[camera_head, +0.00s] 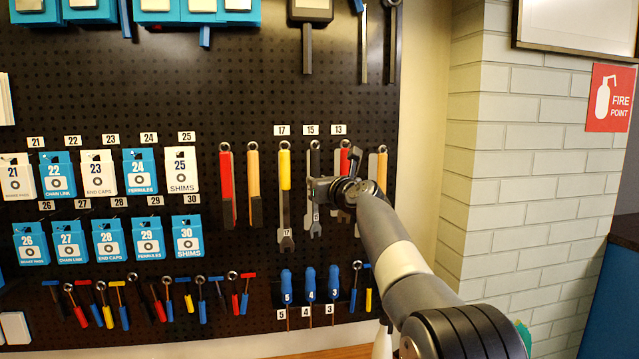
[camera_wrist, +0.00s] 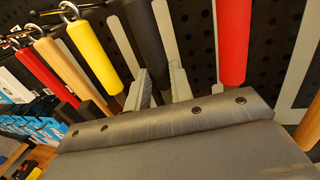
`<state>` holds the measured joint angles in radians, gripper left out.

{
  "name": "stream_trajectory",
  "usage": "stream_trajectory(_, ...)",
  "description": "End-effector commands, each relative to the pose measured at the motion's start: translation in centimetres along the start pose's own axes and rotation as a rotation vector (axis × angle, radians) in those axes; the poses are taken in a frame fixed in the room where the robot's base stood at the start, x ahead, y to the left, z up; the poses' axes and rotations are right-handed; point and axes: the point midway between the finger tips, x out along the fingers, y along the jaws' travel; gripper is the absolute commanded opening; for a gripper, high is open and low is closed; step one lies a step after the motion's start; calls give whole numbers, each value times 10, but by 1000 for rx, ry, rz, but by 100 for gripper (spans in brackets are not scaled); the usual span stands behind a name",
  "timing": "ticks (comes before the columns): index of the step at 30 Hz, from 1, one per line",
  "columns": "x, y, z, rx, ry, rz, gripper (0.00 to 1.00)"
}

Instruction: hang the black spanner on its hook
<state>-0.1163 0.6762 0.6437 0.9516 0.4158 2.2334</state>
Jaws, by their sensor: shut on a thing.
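The black spanner (camera_head: 315,160) is upright against the pegboard under the label 15. Its dark handle (camera_wrist: 145,38) runs down between the two light fingers in the wrist view. My gripper (camera_head: 317,190) is shut on it about mid-length; it also shows in the wrist view (camera_wrist: 161,86). The spanner's open jaw end shows below my gripper. Its top end is by the hook (camera_head: 315,143) under label 15, but I cannot tell whether the ring is over the hook.
A yellow-handled spanner (camera_head: 285,170) hangs close on the left under label 17. A red-handled tool (camera_head: 344,160) hangs close on the right under label 13, partly behind my gripper. Blue screwdrivers (camera_head: 309,283) stand below.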

Motion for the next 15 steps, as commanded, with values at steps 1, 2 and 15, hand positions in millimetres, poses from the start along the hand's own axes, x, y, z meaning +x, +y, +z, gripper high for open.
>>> stream_trajectory(1,0,0,1,0,-2,0,0)
stream_trajectory(2,0,0,1,0,-2,0,24)
stream_trajectory(15,0,0,0,0,0,0,47)
